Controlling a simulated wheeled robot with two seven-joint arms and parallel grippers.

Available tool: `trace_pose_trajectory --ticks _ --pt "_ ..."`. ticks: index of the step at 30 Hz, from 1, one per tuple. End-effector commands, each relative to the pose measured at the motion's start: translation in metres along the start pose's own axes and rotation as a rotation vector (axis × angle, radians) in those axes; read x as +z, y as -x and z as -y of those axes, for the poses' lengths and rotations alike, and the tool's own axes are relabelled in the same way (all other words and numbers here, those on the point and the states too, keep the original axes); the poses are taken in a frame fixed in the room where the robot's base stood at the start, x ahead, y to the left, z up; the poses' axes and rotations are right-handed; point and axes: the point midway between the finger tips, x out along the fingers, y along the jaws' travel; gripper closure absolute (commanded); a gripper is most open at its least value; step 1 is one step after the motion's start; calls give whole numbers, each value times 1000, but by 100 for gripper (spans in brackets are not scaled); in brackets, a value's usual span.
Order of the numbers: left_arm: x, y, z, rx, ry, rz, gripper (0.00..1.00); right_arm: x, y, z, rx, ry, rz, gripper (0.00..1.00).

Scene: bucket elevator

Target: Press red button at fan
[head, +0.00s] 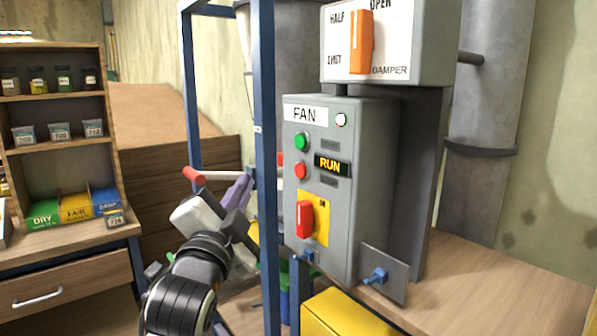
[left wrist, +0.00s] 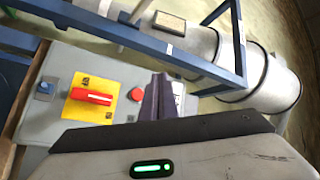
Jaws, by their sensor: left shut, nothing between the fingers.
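The grey fan box (head: 340,240) carries a FAN label, a green button (head: 301,142), a red button (head: 300,170) below it and a lit RUN display (head: 331,165). A red rotary switch (head: 304,219) sits lower on a yellow plate. My left gripper (head: 247,180) is shut and empty, left of the box and apart from the red button in the head view. In the left wrist view the red button (left wrist: 137,94) shows just left of the shut fingers (left wrist: 160,97), which hide part of the panel. The rotary switch (left wrist: 92,97) is farther left. My right gripper is not in view.
A blue frame post (head: 265,190) stands between my left gripper and the panel in the picture. A red-ended lever (head: 193,175) is beside the gripper. The damper box (head: 400,45) is above, a yellow box (head: 345,312) below. Shelves (head: 55,120) stand at left.

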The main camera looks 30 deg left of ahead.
Motion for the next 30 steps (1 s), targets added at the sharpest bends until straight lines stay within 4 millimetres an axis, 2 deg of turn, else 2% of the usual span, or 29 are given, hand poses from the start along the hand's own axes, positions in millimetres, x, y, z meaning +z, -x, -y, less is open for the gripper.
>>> trace_pose_trajectory --ticks 5,12,18,30 --pt "-6 -10 -8 0 4 0 100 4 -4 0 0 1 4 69" --pt "-24 -34 -27 1 4 -1 100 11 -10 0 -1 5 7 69" --pt "-37 -51 -37 1 1 0 100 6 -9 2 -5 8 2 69" --pt "-45 -60 -44 0 1 -1 100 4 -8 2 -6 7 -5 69"
